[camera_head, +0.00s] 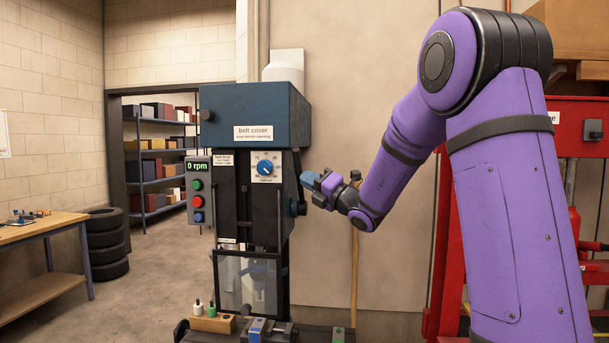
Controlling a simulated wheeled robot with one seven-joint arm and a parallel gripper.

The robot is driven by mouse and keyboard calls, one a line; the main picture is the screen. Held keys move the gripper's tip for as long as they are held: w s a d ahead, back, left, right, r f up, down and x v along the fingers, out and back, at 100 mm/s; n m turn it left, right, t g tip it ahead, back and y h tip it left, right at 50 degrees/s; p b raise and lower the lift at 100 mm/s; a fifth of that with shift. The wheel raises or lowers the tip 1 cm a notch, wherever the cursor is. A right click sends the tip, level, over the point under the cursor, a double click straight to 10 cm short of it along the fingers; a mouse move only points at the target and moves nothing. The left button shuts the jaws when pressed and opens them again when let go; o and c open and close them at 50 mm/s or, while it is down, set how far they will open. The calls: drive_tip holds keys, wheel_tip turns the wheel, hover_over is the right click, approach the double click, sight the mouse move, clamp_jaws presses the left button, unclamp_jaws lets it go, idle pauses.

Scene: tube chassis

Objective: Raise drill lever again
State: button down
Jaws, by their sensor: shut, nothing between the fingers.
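The drill press stands left of centre, with a blue belt cover (255,112) on top and a dark column. Its dark feed lever (299,190) shows at the right side of the head, partly hidden by my gripper. My gripper (311,182) reaches in from the right beside the lever, its fingers shut and empty. I cannot tell whether it touches the lever. The control panel (198,190) reads 0 rpm. A blue dial (265,168) is on the front. A clear guard (245,284) hangs over the work area, with a vise (263,329) below.
A red frame (580,180) stands at right behind my arm. A workbench (40,232), stacked tyres (107,245) and shelving (160,150) are at left. The floor between is clear.

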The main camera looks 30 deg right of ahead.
drive_tip(key=v, duration=0.9)
drive_tip(key=s+a+f+n+g+y, duration=0.2)
drive_tip(key=s+a+n+g, duration=1.3)
drive_tip(key=a+n, duration=0.5)
drive_tip(key=s+d+f+n+h, duration=0.2)
drive_tip(key=s+n+h, duration=0.4)
drive_tip(key=n, duration=0.5)
drive_tip(key=s+d+f+n+h, duration=0.3)
drive_tip(key=s+d+n+h, duration=0.2)
drive_tip(key=s+n, duration=0.5)
drive_tip(key=shift+d+n+h, duration=0.3)
drive_tip(key=shift+n+h, duration=0.1)
drive_tip(key=shift+h, duration=0.1)
drive_tip(key=shift+s, duration=0.1)
